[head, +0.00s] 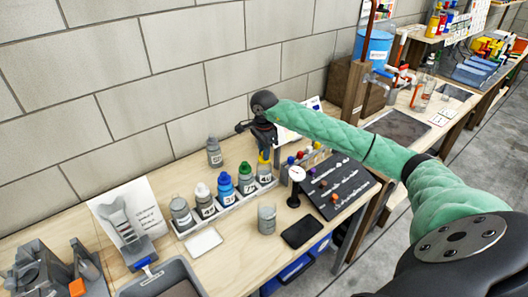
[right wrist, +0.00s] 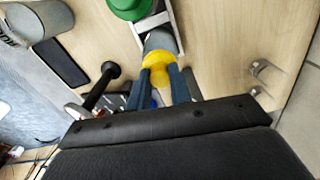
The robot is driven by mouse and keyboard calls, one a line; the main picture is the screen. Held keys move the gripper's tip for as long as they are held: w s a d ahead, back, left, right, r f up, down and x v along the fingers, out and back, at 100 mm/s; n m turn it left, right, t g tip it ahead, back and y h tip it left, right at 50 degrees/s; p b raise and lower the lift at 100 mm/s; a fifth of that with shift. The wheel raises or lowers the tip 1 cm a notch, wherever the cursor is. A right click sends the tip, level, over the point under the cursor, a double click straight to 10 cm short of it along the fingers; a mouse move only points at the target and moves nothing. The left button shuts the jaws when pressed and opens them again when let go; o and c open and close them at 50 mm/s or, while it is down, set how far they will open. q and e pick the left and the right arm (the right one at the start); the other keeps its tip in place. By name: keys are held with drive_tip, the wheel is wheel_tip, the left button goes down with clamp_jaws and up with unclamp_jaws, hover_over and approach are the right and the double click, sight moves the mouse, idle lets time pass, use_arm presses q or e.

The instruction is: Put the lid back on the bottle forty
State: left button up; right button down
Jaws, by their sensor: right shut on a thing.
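Bottle forty (head: 264,175) is grey and stands upright at the right end of the rack (head: 228,212). Its yellow lid (head: 264,157) is at the bottle's top, between my right gripper's fingers. In the right wrist view the yellow lid (right wrist: 158,62) meets the end of the grey bottle (right wrist: 160,41); I cannot tell whether it is seated. My right gripper (head: 264,143) is above the bottle, pointing down, with its blue fingers shut on the lid; they also show in the right wrist view (right wrist: 162,80). My left gripper is out of view.
Bottles with green (head: 246,168), blue (head: 225,180) and white (head: 202,191) lids stand in the rack to the left. A grey bottle (head: 214,153) stands behind. A grey cup (head: 267,219), black pad (head: 303,232) and dark board (head: 335,186) are in front and right.

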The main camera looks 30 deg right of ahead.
drive_tip(key=shift+b, duration=0.45)
idle(0.5)
idle(0.3)
drive_tip(key=c, duration=0.7)
unclamp_jaws()
drive_tip(key=shift+r+p, duration=0.65)
drive_tip(key=shift+r, duration=2.85)
clamp_jaws()
